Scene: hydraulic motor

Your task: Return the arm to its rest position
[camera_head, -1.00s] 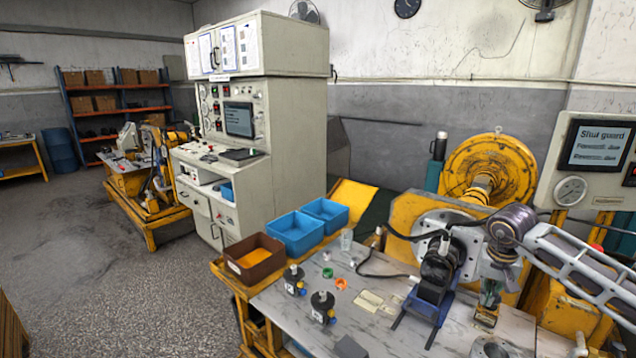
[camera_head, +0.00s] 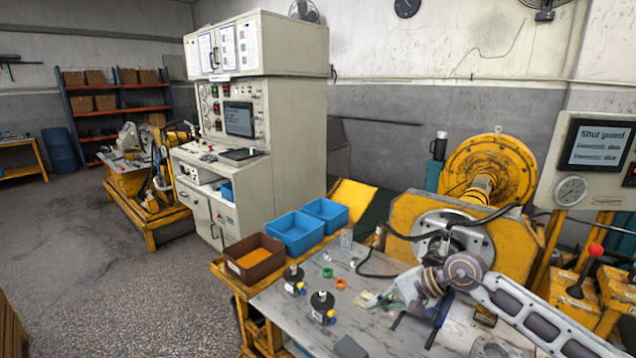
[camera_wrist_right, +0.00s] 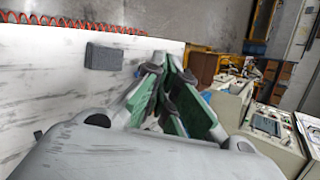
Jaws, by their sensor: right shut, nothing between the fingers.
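My right arm comes in from the right and reaches across the front of the workbench (camera_head: 262,303). Its green-fingered right gripper (camera_head: 382,299) is over the bench near some pale flat pieces, with its fingers together and nothing held. In the right wrist view the fingers (camera_wrist_right: 168,66) stretch away from the camera, with a grey block (camera_wrist_right: 104,57) to their left. My left gripper is not in view.
Two black fittings (camera_head: 322,307) stand on the bench left of my gripper, near green and orange rings (camera_head: 340,283). Brown (camera_head: 254,257) and blue bins (camera_head: 294,232) line the left edge. A control panel (camera_head: 590,160) and a red-knobbed lever (camera_head: 594,251) stand at right.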

